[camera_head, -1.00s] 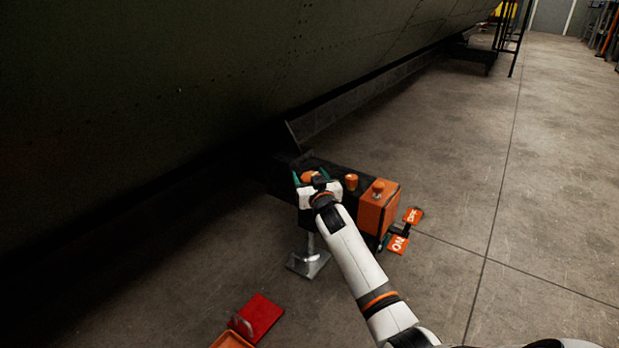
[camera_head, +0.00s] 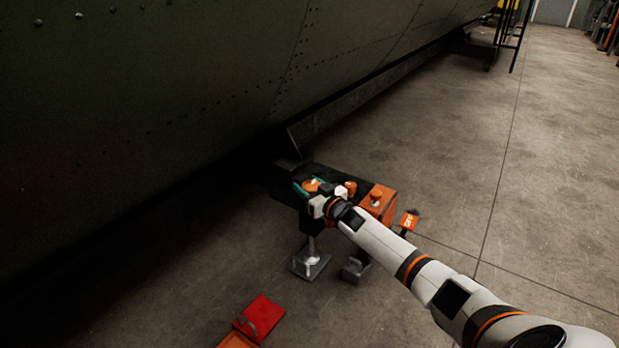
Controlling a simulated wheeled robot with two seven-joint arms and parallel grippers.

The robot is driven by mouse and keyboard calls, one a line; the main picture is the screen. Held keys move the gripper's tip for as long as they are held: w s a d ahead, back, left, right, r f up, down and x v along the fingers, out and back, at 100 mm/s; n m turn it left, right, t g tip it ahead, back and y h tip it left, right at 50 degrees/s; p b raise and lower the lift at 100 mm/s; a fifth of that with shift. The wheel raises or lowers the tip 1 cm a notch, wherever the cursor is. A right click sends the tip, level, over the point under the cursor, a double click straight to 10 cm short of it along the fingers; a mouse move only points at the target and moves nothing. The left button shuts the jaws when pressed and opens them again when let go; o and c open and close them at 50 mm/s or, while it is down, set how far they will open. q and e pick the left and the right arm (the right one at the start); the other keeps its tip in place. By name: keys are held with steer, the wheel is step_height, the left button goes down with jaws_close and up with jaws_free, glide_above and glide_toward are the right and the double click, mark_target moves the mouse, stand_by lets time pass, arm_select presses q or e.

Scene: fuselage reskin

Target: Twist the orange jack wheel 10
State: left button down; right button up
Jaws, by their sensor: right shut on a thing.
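The orange jack wheel (camera_head: 312,185) sits on top of a dark jack body (camera_head: 352,181) beside the fuselage. My right gripper (camera_head: 311,188) reaches it from the lower right, with its green-tipped fingers on either side of the wheel and shut on it. The gripper hides part of the wheel. A smaller orange knob (camera_head: 350,188) stands just right of the gripper. My left gripper is not in view.
An orange box with a round button (camera_head: 377,203) is at the right end of the jack, with an orange tag (camera_head: 409,221) beside it. A metal foot (camera_head: 311,263) stands on the floor below. A red case (camera_head: 262,318) lies in front. The green fuselage (camera_head: 200,80) overhangs at left. Floor at right is clear.

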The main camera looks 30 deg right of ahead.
steer(key=n+y+b, duration=0.1)
steer(key=n+y, duration=0.1)
steer(key=y, duration=0.1)
steer(key=shift+g+y, duration=0.3)
steer(key=shift+a+n+g+y+b, duration=0.1)
steer(key=shift+n+g+y+b, duration=0.3)
steer(key=shift+n+y+b, duration=0.55)
steer(key=shift+s+a+n+g+y+b, duration=0.15)
steer(key=shift+n+g+y+b, duration=0.2)
steer(key=shift+n+y, duration=0.55)
steer(key=shift+y, duration=0.35)
steer(key=o, duration=1)
steer(key=shift+c, duration=0.2)
steer(key=shift+r, duration=0.1)
